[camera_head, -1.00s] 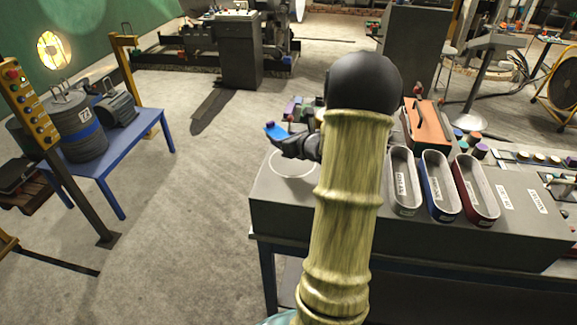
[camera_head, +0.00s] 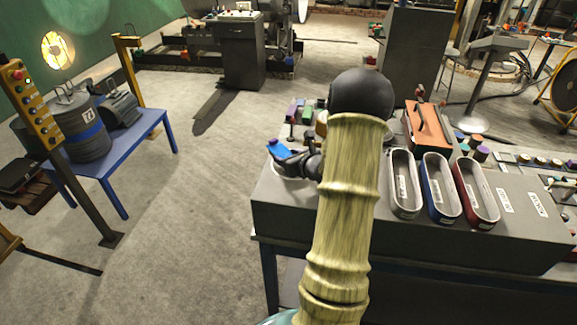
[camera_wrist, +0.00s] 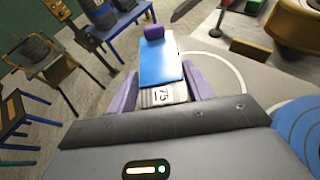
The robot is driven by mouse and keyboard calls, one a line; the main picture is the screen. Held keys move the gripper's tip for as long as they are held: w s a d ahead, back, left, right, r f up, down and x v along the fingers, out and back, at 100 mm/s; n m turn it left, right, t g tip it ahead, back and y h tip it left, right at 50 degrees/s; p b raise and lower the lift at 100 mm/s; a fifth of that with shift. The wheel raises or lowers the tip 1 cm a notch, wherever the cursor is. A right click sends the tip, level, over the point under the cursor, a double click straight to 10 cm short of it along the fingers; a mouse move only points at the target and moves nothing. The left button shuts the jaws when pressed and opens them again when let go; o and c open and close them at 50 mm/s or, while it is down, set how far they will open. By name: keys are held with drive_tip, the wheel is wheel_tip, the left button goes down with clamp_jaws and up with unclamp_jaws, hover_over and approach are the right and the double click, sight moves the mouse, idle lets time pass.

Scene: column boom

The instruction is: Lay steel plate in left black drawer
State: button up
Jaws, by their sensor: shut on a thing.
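My gripper (camera_wrist: 163,93) is shut on a flat blue-topped piece (camera_wrist: 160,62) with a grey end marked 75 and a purple knob at its far end. The piece shows as a small blue patch in the head view (camera_head: 279,149), above the left end of the grey bench. I cannot tell whether it is steel. The left tray (camera_head: 405,210) is dark grey with a pale rim and stands to the right of my gripper. My arm covers part of the bench between them. I see no clear black drawer near it.
A blue tray (camera_head: 428,203) and a red tray (camera_head: 463,198) stand right of the grey one. An orange box (camera_head: 427,127) is behind them. A white circle (camera_wrist: 239,76) marks the bench near my gripper. A blue table (camera_head: 118,167) stands left, across open floor.

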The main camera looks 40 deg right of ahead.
drive_tip(key=shift+r, duration=0.1)
drive_tip(key=shift+f+p, duration=0.5)
drive_tip(key=shift+f, duration=1.6)
drive_tip(key=shift+f, duration=0.15)
drive_tip(key=o, duration=1.4)
drive_tip(key=shift+o, duration=0.2)
drive_tip(key=shift+s, duration=0.1)
drive_tip(key=b+v, duration=0.3)
drive_tip(key=v, duration=0.9)
